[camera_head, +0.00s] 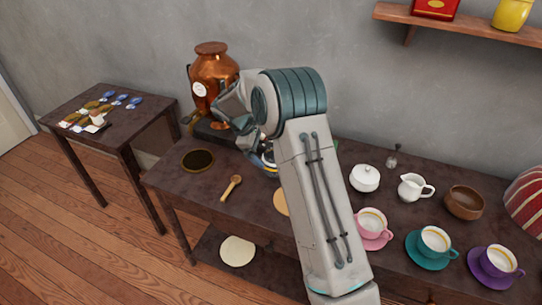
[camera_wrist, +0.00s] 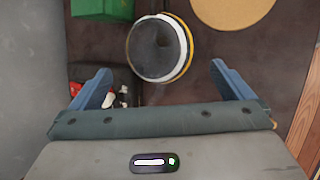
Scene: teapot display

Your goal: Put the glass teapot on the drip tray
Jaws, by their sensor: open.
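My gripper (camera_wrist: 160,68) is open, its two blue fingers apart with nothing between them. It points down over the dark table. Just ahead of it in the wrist view is a round item (camera_wrist: 158,50) with a dark grey top and white and yellow rims. Its banded side (camera_head: 269,163) shows partly behind my arm in the head view. I cannot tell whether it is the glass teapot, and no other teapot is plain to see. A black slab (camera_head: 214,130), perhaps the drip tray, lies by the copper urn (camera_head: 212,75).
A green box (camera_wrist: 100,8) is near the wall.

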